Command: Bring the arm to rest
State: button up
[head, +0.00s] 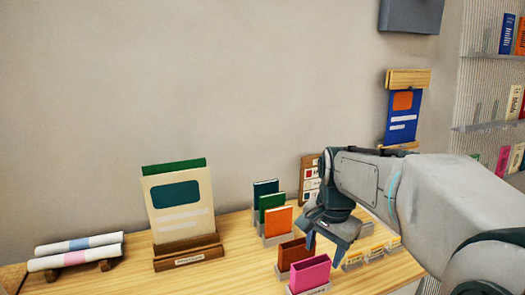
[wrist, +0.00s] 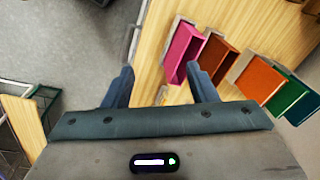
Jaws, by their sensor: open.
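My arm reaches in from the right in the head view. My gripper (head: 330,243) points down over the wooden table (head: 231,275), close to the pink holder (head: 310,274) and the brown holder (head: 293,253). In the wrist view my gripper (wrist: 162,90) shows two blue-grey fingers spread apart with nothing between them. The right finger overlaps the edge of the pink holder (wrist: 183,50) in that view. I cannot tell whether they touch.
Orange (head: 278,220), green and teal holders stand behind. A large cream card (head: 180,205) stands in a wooden stand, left of centre. Rolled papers (head: 78,250) lie at far left. A blue card (head: 402,117) hangs on the wall; shelves (head: 490,125) are at right.

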jog(key=s+f+n+t, duration=0.2)
jog(key=s+f+n, duration=0.2)
jog(key=s+n, duration=0.5)
jog(key=s, duration=0.4)
jog(key=shift+s+a+f+n, duration=0.2)
jog(key=shift+s+n, duration=0.1)
jog(key=shift+s, duration=0.1)
jog(key=c, duration=0.3)
jog(key=shift+a, duration=0.15)
jog(key=shift+c, duration=0.2)
